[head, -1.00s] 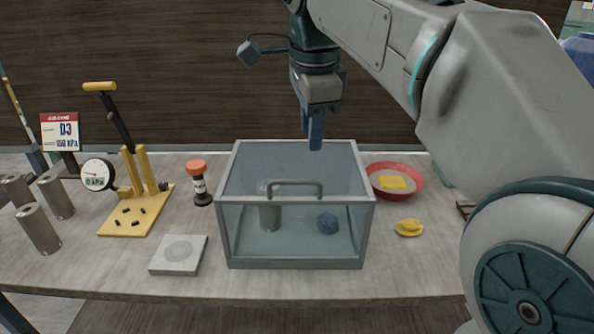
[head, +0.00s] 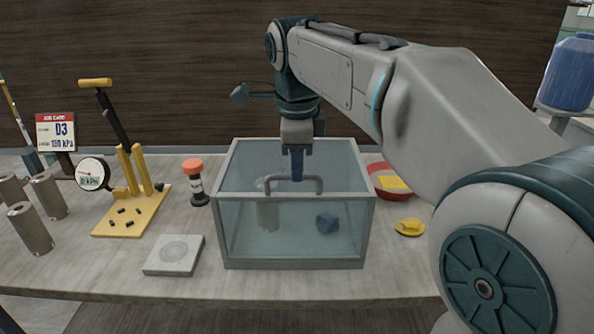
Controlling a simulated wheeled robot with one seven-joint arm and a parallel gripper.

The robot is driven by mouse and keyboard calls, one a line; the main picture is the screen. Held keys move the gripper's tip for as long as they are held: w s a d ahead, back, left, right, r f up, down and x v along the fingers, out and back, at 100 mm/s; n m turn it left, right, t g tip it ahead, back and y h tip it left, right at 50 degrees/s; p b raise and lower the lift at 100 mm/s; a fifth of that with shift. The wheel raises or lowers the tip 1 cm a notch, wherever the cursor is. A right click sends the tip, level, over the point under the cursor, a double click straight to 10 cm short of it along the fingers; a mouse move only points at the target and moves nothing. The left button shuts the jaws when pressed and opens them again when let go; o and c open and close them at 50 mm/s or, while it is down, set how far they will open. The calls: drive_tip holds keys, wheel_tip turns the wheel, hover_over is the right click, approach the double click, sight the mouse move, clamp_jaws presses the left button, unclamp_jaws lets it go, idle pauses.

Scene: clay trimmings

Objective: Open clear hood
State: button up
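The clear hood (head: 234,230) is a grey-framed transparent box on the table, and it looks closed. Its grey bar handle (head: 275,181) stands at the top front edge. A grey cylinder and a dark blue lump (head: 327,222) show through the front pane. My gripper (head: 297,172) points straight down over the hood, with its blue fingertips at the middle of the handle bar in the picture. I cannot tell whether they touch or straddle the bar. The fingers overlap in this view, so their opening is hidden.
Left of the hood are an orange-capped bottle (head: 194,182), a flat grey block (head: 174,255), a yellow press with a gauge (head: 133,208) and metal cylinders (head: 31,228). Right are a red bowl (head: 377,168) and a yellow piece (head: 410,228). A strip of table in front is clear.

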drive_tip(key=shift+w+f, duration=0.2)
drive_tip(key=shift+f, duration=0.65)
clamp_jaws()
drive_tip(key=shift+r, duration=0.2)
